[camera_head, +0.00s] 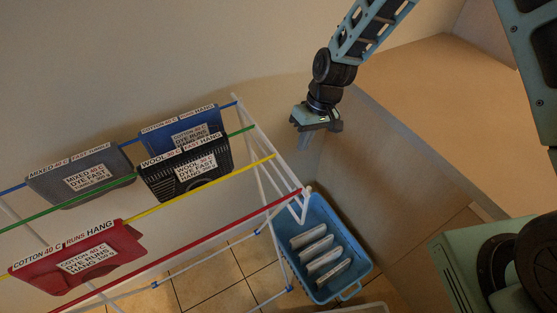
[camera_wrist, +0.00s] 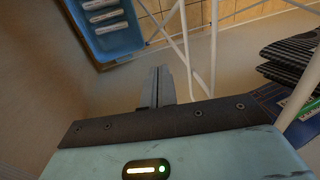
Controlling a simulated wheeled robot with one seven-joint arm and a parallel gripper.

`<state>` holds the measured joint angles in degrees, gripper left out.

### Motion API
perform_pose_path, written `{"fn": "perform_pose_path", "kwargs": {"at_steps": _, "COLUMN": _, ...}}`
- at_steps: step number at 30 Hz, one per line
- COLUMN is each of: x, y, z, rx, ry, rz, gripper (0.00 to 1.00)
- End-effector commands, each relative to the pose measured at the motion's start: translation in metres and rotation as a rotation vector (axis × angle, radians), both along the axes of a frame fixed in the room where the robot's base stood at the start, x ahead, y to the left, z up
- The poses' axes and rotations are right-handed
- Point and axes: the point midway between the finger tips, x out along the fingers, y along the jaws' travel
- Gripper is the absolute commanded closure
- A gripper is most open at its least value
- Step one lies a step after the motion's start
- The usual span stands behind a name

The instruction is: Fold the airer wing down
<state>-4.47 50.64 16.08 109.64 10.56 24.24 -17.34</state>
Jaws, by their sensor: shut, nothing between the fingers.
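The airer (camera_head: 262,160) has a white frame with blue, green, yellow and red rails, and fills the left and middle of the head view. Its rails stand out raised, sloping up to the right. White tubes of the frame (camera_wrist: 213,45) cross the top of the wrist view. I cannot tell which part is the wing. My gripper (camera_head: 302,141) is shut and empty, pointing down, to the right of the airer's white end tubes and apart from them. Its fingers show in the wrist view (camera_wrist: 160,78), with the tubes beyond them.
A blue crate (camera_head: 357,257) with several pale items stands on the tiled floor under the airer's right end. A brown counter (camera_head: 450,90) lies at right.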

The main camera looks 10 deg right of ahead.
Motion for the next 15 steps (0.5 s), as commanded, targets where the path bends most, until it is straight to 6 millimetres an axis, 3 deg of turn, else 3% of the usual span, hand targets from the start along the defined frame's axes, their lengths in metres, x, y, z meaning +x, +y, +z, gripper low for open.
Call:
{"fn": "perform_pose_path", "kwargs": {"at_steps": 5, "x": 0.003, "y": 0.0, "z": -0.003, "rx": -0.014, "ry": -0.016, "rz": -0.002, "gripper": 1.0}}
{"fn": "perform_pose_path", "kwargs": {"at_steps": 15, "x": -0.005, "y": 0.017, "z": -0.06, "rx": -0.012, "ry": -0.014, "rz": -0.001, "gripper": 1.0}}
